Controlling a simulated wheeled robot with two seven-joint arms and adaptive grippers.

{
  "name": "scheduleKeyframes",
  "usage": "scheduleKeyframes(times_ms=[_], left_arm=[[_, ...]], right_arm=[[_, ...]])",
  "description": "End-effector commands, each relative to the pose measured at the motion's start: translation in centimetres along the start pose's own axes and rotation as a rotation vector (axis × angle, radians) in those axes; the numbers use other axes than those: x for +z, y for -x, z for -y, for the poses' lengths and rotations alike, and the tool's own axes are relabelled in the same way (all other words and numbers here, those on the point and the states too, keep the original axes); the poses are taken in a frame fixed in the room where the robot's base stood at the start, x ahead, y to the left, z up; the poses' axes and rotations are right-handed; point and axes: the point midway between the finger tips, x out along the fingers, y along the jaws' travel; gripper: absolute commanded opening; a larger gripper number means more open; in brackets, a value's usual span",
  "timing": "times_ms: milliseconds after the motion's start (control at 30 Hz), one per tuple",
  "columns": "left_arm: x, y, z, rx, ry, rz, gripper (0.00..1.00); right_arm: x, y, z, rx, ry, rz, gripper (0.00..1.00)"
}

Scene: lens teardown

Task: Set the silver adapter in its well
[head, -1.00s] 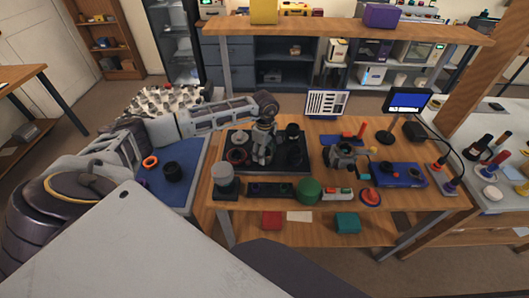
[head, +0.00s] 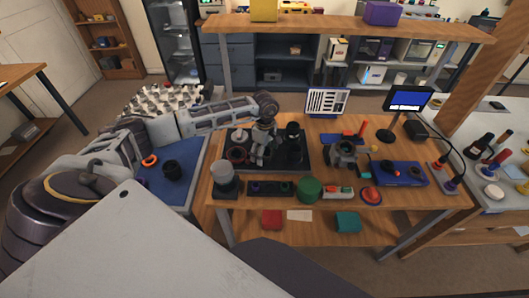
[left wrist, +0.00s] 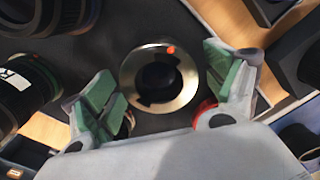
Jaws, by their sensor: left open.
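The silver adapter (left wrist: 186,91), a metal ring with a dark centre and a red dot, lies on the dark tray in the left wrist view. My left gripper (left wrist: 166,80) is open, its green-padded fingers on either side of the ring, apart from it. In the head view my left gripper (head: 259,152) points down over the black tray (head: 292,168), and the adapter is hidden or too small to make out. I cannot tell whether the ring is seated in a well. My right gripper is not in view.
Black lens barrels (left wrist: 28,82) stand at the left of the wrist view, and a red part (left wrist: 204,107) shows behind one finger. A black cylinder (head: 292,131) stands on the tray's right. A green round piece (head: 309,189) and a grey-topped jar (head: 224,174) stand near the front edge.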

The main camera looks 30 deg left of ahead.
Motion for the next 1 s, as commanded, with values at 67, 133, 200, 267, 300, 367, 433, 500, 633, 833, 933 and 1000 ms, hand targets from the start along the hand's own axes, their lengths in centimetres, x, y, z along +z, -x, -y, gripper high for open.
scheduleKeyframes(times_ms=[67, 133, 200, 267, 300, 367, 433, 500, 633, 833, 933, 1000], left_arm=[[0.0, 0.0, 0.0, 0.000, 0.000, 0.000, 0.87], [0.0, 0.0, 0.0, 0.000, 0.000, 0.000, 0.87], [0.0, 0.0, 0.0, -0.001, 0.000, 0.000, 0.87], [0.0, 0.0, 0.0, -0.001, 0.000, 0.000, 0.87], [0.0, 0.1, 0.0, 0.000, 0.000, 0.000, 0.87], [0.0, 0.3, 0.0, 0.000, 0.000, 0.000, 0.87], [0.0, 0.6, 0.0, 0.001, 0.000, 0.000, 0.87], [0.0, 1.1, -0.1, 0.001, 0.001, 0.000, 0.87], [-0.1, 2.5, -0.1, 0.002, 0.001, -0.001, 0.87], [0.0, 5.4, -0.1, 0.002, 0.000, 0.000, 0.87], [0.0, 6.9, -0.1, 0.004, 0.000, 0.000, 0.87], [0.0, 7.9, -0.1, 0.002, 0.000, 0.000, 0.87]], right_arm=[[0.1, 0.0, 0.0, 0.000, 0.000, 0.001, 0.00], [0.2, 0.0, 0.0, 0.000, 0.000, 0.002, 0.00], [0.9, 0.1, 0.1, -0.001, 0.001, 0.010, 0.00], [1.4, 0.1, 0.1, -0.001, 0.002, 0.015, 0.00], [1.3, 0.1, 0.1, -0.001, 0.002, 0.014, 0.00], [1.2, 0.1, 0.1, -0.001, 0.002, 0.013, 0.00], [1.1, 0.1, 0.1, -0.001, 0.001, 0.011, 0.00], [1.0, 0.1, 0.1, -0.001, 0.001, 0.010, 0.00], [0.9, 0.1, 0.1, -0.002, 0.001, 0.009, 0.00], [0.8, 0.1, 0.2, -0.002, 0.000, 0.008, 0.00], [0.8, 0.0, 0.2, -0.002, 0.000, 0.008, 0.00], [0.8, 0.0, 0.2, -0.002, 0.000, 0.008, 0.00]])
